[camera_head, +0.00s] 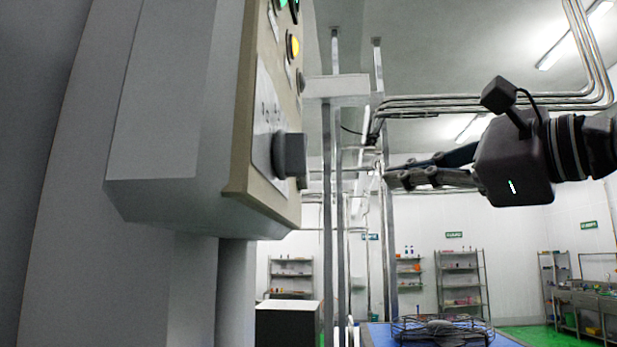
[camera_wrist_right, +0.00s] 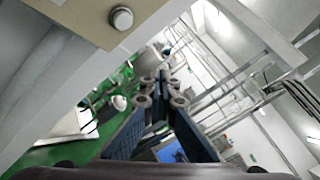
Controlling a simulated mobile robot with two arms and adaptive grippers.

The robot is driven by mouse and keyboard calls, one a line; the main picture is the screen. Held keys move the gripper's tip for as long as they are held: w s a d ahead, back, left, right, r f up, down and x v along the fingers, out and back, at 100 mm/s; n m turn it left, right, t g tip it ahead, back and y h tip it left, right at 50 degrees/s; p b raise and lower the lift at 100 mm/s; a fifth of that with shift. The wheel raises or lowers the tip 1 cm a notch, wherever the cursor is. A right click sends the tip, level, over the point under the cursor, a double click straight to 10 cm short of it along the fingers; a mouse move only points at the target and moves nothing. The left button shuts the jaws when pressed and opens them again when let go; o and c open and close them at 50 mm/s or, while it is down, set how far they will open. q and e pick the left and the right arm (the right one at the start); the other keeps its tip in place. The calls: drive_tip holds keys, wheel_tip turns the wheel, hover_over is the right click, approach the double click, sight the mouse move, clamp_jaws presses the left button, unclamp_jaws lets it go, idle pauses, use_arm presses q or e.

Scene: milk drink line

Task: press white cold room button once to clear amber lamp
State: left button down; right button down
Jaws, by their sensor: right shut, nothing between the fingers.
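A control box with a beige panel face (camera_head: 244,150) stands at the left in the head view, seen nearly edge-on. An amber lamp (camera_head: 293,46) on it glows yellow. Below the lamp is a small pale grey button (camera_head: 300,81); I cannot tell its exact colour. In the right wrist view, one round whitish button (camera_wrist_right: 121,18) sits on the beige panel at the top left. My right gripper (camera_head: 386,174) is shut and empty, its fingers pointing left toward the panel, apart from it. Its fingertips (camera_wrist_right: 158,88) show mid-frame in the wrist view, away from the button. My left gripper is out of view.
A dark grey block-shaped knob (camera_head: 291,160) juts out from the panel's lower part. A green lamp (camera_head: 281,5) is lit at the panel's top. Metal posts (camera_head: 328,230) and pipes stand behind. Shelves (camera_head: 461,280) line the far wall.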

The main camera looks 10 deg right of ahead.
drive_tip(key=shift+w+a, duration=0.1)
drive_tip(key=shift+a, duration=0.05)
drive_tip(key=w+a, duration=0.2)
drive_tip(key=a, duration=0.6)
drive_tip(key=shift+w, duration=0.15)
drive_tip(key=shift+a, duration=0.2)
idle(1.3)
drive_tip(key=shift+w+a, duration=0.15)
drive_tip(key=shift+a, duration=0.2)
drive_tip(key=shift+w+a, duration=0.1)
drive_tip(key=shift+a, duration=0.35)
idle(0.6)
drive_tip(key=shift+d, duration=0.15)
drive_tip(key=shift+s+d+b, duration=0.25)
drive_tip(key=shift+d+b, duration=0.05)
drive_tip(key=shift+d, duration=0.4)
